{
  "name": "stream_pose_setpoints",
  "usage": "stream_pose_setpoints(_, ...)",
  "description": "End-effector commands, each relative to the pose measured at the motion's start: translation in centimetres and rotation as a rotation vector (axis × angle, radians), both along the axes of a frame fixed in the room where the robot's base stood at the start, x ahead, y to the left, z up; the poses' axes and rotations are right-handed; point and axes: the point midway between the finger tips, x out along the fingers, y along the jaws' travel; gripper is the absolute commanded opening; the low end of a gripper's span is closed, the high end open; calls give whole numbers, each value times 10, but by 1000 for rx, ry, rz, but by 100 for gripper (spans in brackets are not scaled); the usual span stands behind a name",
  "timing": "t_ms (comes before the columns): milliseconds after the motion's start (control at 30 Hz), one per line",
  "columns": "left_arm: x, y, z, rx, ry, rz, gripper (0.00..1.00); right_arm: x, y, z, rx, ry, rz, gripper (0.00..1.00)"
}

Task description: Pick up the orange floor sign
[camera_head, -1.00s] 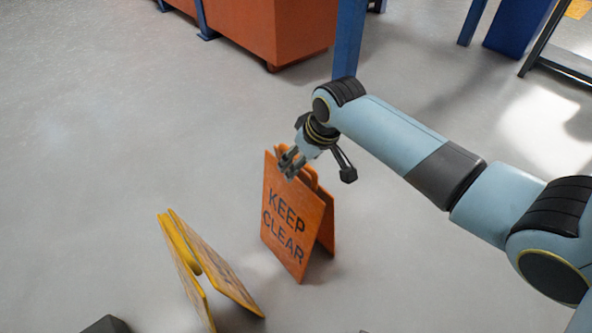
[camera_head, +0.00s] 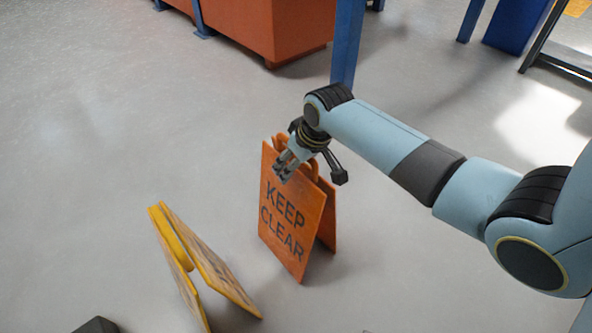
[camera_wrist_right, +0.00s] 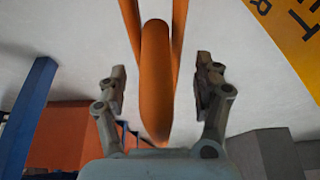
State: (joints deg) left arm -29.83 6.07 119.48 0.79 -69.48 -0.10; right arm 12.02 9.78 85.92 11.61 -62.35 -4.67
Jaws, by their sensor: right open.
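The orange floor sign (camera_head: 285,222) reads KEEP CLEAR and stands upright as a folded A-frame on the grey floor, in the middle of the head view. My right gripper (camera_head: 283,172) is at the sign's top edge, in front of part of it. In the right wrist view, my right gripper (camera_wrist_right: 160,90) is open, with one finger on each side of the sign's orange rounded handle (camera_wrist_right: 156,75). There is a visible gap between each finger and the handle. My left gripper is not in view.
A yellow floor sign (camera_head: 208,270) stands folded open at the lower left, close to the orange sign. A large orange bin (camera_head: 270,30) and a blue post (camera_head: 347,45) are at the back. A dark object (camera_head: 97,325) shows at the bottom edge. The floor at left is clear.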

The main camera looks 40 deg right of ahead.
Motion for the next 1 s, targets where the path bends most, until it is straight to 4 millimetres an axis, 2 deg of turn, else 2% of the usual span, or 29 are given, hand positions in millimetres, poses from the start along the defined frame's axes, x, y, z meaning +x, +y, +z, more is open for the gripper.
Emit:
stream_pose_setpoints(67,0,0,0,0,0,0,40,0,0,1,0,-1,0,68)
stream_pose_setpoints(600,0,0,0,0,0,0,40,0,0,1,0,0,0,0)
stream_pose_setpoints(1000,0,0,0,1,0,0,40,1,0,2,-1,-2,1,0)
